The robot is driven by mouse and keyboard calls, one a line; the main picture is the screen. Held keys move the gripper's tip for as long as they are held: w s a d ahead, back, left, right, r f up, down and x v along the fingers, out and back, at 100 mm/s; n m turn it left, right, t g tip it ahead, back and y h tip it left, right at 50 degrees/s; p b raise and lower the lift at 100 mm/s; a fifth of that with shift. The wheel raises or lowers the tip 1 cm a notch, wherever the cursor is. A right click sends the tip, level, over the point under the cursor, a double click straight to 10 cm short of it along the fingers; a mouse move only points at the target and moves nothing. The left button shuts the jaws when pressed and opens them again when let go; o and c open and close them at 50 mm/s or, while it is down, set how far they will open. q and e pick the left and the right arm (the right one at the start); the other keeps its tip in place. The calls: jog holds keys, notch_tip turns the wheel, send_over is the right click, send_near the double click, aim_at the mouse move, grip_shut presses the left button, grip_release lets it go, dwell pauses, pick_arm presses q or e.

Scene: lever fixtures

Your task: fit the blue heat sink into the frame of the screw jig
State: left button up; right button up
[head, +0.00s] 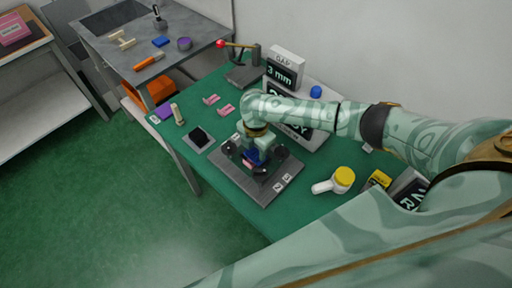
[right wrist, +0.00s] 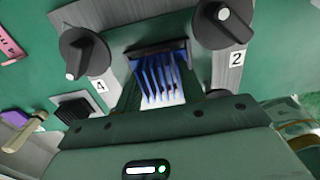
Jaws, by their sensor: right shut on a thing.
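The blue heat sink (right wrist: 160,82), with upright fins, is between the fingers of my right gripper (right wrist: 163,92), which is shut on it. In the head view the heat sink (head: 252,157) shows as a small blue patch below my right gripper (head: 257,148). The screw jig (head: 232,178) is a grey plate with black knobs on the green table. Its dark frame (right wrist: 157,50) shows right at the far end of the heat sink. I cannot tell whether the heat sink is seated in it. My left gripper is not in view.
Black knobs marked 4 (right wrist: 84,53) and 2 (right wrist: 222,22) flank the frame closely. A grey tile with a black pad (head: 198,138) lies left of the jig. Gauge boxes (head: 286,68) stand behind.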

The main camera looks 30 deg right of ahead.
jog(key=shift+f+b, duration=0.4)
jog(key=shift+f, duration=0.45)
dwell(0.3)
jog(key=o, duration=1)
jog(key=shift+r, duration=0.1)
jog(key=shift+w+r+p, duration=0.15)
jog(key=shift+r+p, duration=0.15)
jog(key=shift+r, duration=0.05)
notch_tip(320, 180, up, 15)
jog(key=p, duration=0.5)
jog(key=shift+s+r, duration=0.2)
jog(key=shift+p, duration=0.3)
